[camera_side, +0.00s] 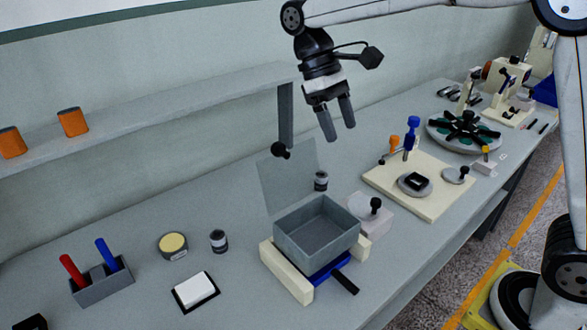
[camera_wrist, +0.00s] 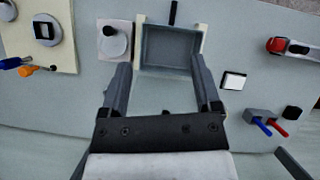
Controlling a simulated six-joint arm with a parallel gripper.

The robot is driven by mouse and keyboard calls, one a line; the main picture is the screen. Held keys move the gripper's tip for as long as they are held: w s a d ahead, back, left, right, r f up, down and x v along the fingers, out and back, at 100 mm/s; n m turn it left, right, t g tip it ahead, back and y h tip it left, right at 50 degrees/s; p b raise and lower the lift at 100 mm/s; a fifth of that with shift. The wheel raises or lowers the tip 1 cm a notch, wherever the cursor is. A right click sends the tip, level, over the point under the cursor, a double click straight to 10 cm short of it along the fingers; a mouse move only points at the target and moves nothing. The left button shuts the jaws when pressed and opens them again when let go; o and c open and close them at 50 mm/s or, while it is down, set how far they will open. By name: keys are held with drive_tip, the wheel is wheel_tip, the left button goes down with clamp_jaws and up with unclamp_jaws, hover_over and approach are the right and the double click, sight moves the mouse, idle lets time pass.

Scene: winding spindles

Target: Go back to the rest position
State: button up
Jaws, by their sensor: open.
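My gripper (camera_side: 338,122) hangs in the air above the bench, its two fingers pointing down and apart with nothing between them.
A cream board (camera_side: 418,190) with blue and orange handles stands at the right. A rack (camera_side: 102,283) with red and blue handles and a white pad (camera_side: 195,290) lie at the left front.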

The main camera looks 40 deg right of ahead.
drive_tip(key=s+d+f+m+t, duration=0.1)
drive_tip(key=s+d+f+t, duration=0.2)
drive_tip(key=f, duration=0.6)
drive_tip(key=s+d+f+m+t, duration=0.2)
drive_tip(key=s+d+f+t, duration=0.2)
drive_tip(key=s+f, duration=0.3)
wheel_tip(320, 180, down, 2)
drive_tip(key=shift+d+f+t+y, duration=0.1)
drive_tip(key=shift+d+t+y, duration=0.1)
drive_tip(key=shift+t+y, duration=0.3)
